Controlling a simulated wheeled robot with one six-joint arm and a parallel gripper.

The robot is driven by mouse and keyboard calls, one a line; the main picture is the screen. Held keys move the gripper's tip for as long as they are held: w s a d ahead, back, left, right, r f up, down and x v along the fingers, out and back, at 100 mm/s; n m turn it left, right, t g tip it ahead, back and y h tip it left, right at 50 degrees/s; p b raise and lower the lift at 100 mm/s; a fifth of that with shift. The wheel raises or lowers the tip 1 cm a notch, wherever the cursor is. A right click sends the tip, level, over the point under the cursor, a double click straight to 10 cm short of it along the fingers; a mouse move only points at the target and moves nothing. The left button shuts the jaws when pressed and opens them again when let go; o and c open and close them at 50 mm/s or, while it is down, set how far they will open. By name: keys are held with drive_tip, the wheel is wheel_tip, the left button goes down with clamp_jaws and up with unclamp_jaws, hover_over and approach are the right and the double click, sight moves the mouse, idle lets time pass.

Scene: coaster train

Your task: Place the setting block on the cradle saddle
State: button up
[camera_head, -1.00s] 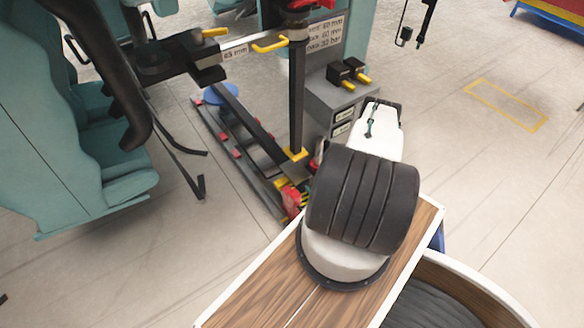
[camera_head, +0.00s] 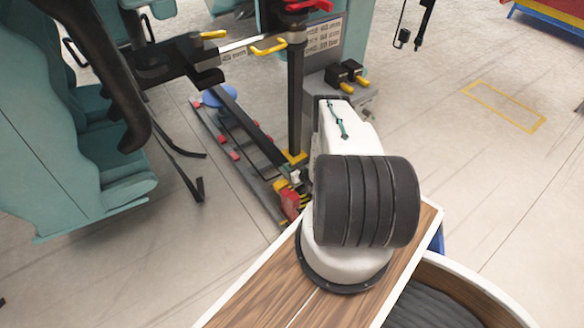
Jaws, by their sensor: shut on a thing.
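Two black blocks with yellow grips stand on top of the grey cabinet, a left one (camera_head: 340,76) and a right one (camera_head: 356,72). I cannot tell whether either is the setting block. A low dark frame (camera_head: 250,135) with red pads lies on the floor to the left of my arm. A red and yellow piece (camera_head: 287,197) is at its near end. I cannot tell which part is the cradle saddle. My gripper and anything in it are hidden behind my white arm and its black ribbed sleeve.
A dark post (camera_head: 297,95) with a yellow foot rises beside the frame. A crossbar with a yellow handle (camera_head: 268,46) reaches left from it. Teal seats (camera_head: 60,150) stand at the left. The floor at the right is clear around a yellow outlined rectangle (camera_head: 505,105).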

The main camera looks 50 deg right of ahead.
drive_tip(key=shift+s+f, duration=0.15)
drive_tip(key=shift+f, duration=0.35)
drive_tip(key=o, duration=1.3)
drive_tip(key=shift+a+f, duration=0.1)
drive_tip(key=shift+f, duration=0.05)
drive_tip(key=shift+r, duration=0.2)
drive_tip(key=v, duration=1.2)
drive_tip(key=shift+a+f, duration=0.1)
